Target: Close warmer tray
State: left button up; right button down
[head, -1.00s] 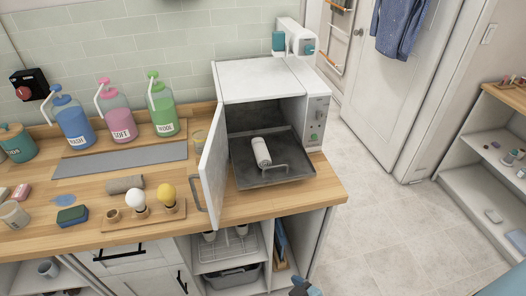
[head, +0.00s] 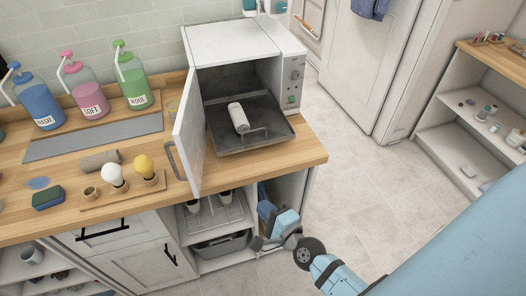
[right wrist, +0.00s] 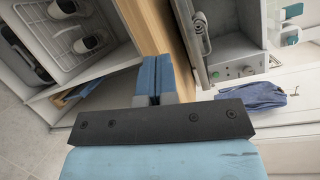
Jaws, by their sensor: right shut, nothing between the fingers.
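The white warmer (head: 230,45) stands on the wooden counter with its door (head: 190,135) swung open to the left. Its dark grey tray (head: 225,142) is slid out through the front and has a wire handle. A rolled white towel (head: 238,118) lies on the tray. My right gripper (head: 265,210) is below and in front of the tray, by the counter's open shelves, apart from the tray. In the right wrist view its fingers (right wrist: 155,72) are together and empty, and the warmer (right wrist: 228,40) shows beyond them. My left gripper is not in view.
The counter edge (head: 290,166) lies between my right gripper and the tray. Bulbs on a wooden board (head: 125,190), a rolled grey cloth (head: 98,162) and pump bottles (head: 85,95) stand left of the door. The floor (head: 350,170) right of the counter is clear.

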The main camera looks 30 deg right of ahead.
aim_at(248, 118)
jog(key=w+d+m+h, duration=0.2)
jog(key=w+d+m, duration=0.1)
jog(key=w+m, duration=0.2)
jog(key=w+d+r+m+h+p, duration=0.1)
jog(key=w+d+m+h, duration=0.1)
jog(key=w+m, duration=0.3)
jog(key=w+d+m+h+p, duration=0.1)
jog(key=w+d+m, duration=0.3)
jog(key=m, duration=0.5)
jog(key=shift+w+d+r+t+h, duration=0.15)
jog(key=shift+w+d+h, duration=0.05)
jog(key=shift+w+h, duration=0.2)
jog(key=shift+w+d+r+t+h, duration=0.15)
jog(key=shift+w+h, duration=0.15)
jog(key=shift+w, duration=0.15)
jog(key=shift+w+d+f, duration=0.1)
jog(key=shift+w+d, duration=0.05)
jog(key=shift+w, duration=0.45)
jog(key=b+x, duration=0.4)
jog(key=x, duration=1.3)
jog(key=shift+w, duration=0.1)
jog(key=shift+w+b, duration=0.4)
jog(key=shift+w, duration=0.15)
jog(key=shift+d+r, duration=0.1)
jog(key=shift+r, duration=0.25)
